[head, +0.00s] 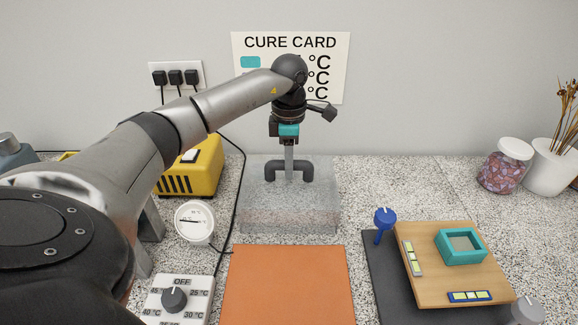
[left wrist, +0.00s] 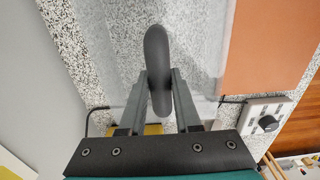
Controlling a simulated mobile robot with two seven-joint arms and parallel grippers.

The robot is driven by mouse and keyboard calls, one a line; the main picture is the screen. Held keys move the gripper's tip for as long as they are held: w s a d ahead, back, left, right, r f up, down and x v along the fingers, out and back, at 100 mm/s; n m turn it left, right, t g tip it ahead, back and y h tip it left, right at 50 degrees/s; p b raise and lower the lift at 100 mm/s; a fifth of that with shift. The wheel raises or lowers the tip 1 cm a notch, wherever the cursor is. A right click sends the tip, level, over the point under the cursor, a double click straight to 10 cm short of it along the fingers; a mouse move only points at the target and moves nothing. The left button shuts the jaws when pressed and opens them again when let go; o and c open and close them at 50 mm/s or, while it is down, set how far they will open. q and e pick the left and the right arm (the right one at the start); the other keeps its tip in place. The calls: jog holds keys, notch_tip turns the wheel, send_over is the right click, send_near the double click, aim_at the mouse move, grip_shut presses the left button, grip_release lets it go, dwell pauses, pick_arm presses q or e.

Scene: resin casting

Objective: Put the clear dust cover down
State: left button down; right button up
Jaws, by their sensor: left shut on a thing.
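The clear dust cover (head: 262,215) is a see-through box with a dark grey bar handle (head: 271,171) on top. It is at the back middle of the speckled counter, behind the orange mat (head: 290,285), and looks level. I cannot tell whether its lower rim touches the counter. My left gripper (head: 289,177) points down from above and is shut on the handle. The left wrist view shows the handle (left wrist: 156,45) between the two fingers (left wrist: 159,80), with the cover's faint walls around it. My right gripper is not in view.
A dial box (head: 193,290), round gauge (head: 195,213) and yellow box (head: 207,165) stand left. A jar (head: 503,170) is back right. The orange mat is bare.

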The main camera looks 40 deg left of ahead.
pick_arm(q)
jog(key=shift+f, duration=0.3)
jog(key=shift+r, duration=0.1)
jog(key=c, duration=0.6)
grip_release()
notch_tip(320, 180, up, 12)
jog(key=shift+p, duration=0.75)
